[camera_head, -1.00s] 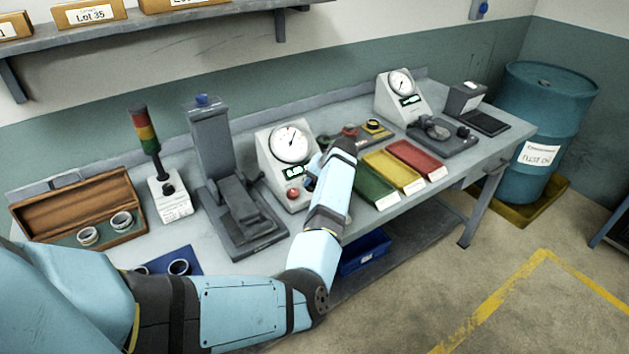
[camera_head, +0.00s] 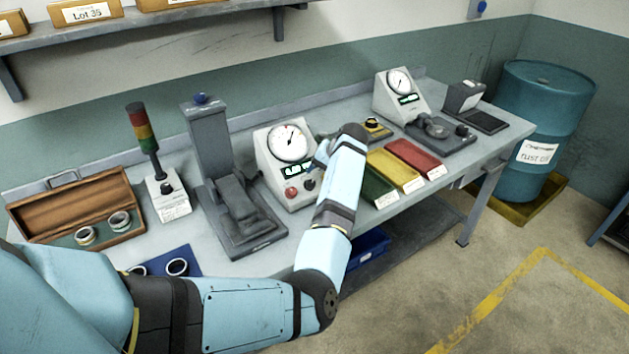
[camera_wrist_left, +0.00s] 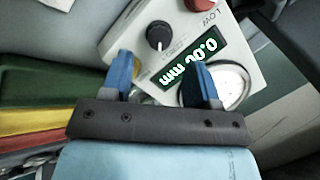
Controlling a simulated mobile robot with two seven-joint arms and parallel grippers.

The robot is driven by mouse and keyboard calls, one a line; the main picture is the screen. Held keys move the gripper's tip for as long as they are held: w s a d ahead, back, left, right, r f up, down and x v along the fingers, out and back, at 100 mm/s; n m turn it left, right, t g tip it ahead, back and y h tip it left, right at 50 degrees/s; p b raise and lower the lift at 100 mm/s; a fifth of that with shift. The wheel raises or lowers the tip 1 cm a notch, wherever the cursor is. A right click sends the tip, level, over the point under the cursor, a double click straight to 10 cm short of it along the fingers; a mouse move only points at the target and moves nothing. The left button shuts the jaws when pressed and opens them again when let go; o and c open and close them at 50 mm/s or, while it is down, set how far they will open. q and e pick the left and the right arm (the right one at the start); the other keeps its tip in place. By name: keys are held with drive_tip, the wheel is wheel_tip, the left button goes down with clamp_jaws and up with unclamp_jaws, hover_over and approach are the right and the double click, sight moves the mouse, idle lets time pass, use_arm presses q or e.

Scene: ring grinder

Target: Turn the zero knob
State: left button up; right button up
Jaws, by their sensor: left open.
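The nearer gauge box (camera_head: 277,176) stands on the bench with a round white dial (camera_head: 290,143), a green-lit display (camera_head: 298,169), a red button (camera_head: 291,193) and a black knob (camera_head: 309,184). In the left wrist view the knob (camera_wrist_left: 158,34) has a white pointer mark and lies just beyond my fingertips, roughly between their lines. My left gripper (camera_wrist_left: 161,72) is open and empty, its two blue fingers apart over the box face. In the head view my left gripper (camera_head: 322,154) is right of the box, partly hidden by its wrist. My right gripper is not in view.
Green, yellow and red trays (camera_head: 412,157) lie right of my left forearm. A grey press (camera_head: 229,185) stands left of the gauge box. A second gauge box (camera_head: 398,98) stands farther right. A signal tower (camera_head: 146,135) and a wooden ring case (camera_head: 77,205) are at left.

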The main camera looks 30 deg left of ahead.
use_arm(q)
drive_tip(key=v, duration=0.8)
drive_tip(key=shift+r, duration=0.2)
drive_tip(key=shift+d, duration=0.1)
drive_tip(key=shift+d, duration=0.15)
